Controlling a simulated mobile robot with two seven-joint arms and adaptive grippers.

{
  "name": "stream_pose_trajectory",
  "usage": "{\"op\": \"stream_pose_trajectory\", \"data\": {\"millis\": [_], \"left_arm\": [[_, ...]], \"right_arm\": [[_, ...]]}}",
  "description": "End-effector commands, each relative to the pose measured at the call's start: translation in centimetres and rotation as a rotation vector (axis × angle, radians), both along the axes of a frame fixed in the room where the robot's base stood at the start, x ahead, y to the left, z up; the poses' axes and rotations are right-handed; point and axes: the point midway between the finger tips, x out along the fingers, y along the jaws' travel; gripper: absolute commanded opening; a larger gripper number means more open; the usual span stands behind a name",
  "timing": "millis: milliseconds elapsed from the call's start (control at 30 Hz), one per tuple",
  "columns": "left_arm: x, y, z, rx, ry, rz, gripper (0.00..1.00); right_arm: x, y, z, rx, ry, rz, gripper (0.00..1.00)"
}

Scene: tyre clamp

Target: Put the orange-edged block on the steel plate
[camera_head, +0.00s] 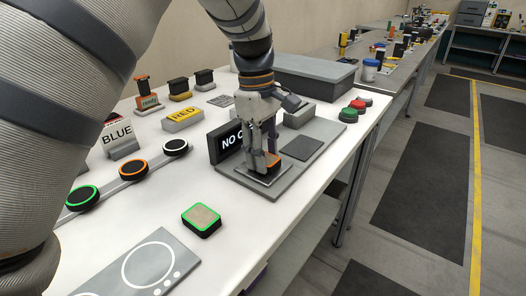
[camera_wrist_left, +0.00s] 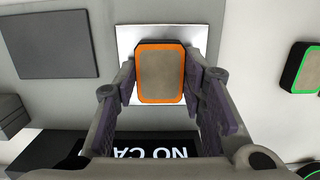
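The orange-edged block (camera_wrist_left: 160,73) has a tan top and sits over the steel plate (camera_wrist_left: 126,40), between the fingers of my left gripper (camera_wrist_left: 162,82). In the head view the block (camera_head: 272,160) shows low between the fingertips, close to or on the bright plate (camera_head: 282,174). My left gripper (camera_head: 264,157) points down, its fingertips close against both sides of the block. Contact under the block is hidden. My right gripper is not in view.
A black sign (camera_head: 229,142) reading "NO C..." stands just left of the gripper. A dark square pad (camera_head: 302,148) lies right of the plate on the grey base. A green-edged block (camera_head: 202,220) lies in front. Red and green buttons (camera_head: 350,113) are at the right edge.

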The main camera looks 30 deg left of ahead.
Motion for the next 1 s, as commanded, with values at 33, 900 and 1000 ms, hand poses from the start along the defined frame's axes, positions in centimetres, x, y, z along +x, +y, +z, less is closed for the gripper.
{"op": "stream_pose_trajectory", "data": {"millis": [33,900,1000], "left_arm": [[0.0,0.0,0.0,0.000,0.000,0.001,0.48],[0.3,1.4,11.2,0.001,0.001,0.000,0.57],[0.2,1.5,12.0,0.001,0.002,0.001,0.57]], "right_arm": [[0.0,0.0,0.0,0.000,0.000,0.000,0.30],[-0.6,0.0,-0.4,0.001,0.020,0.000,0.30],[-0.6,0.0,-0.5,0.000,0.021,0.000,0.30]]}}
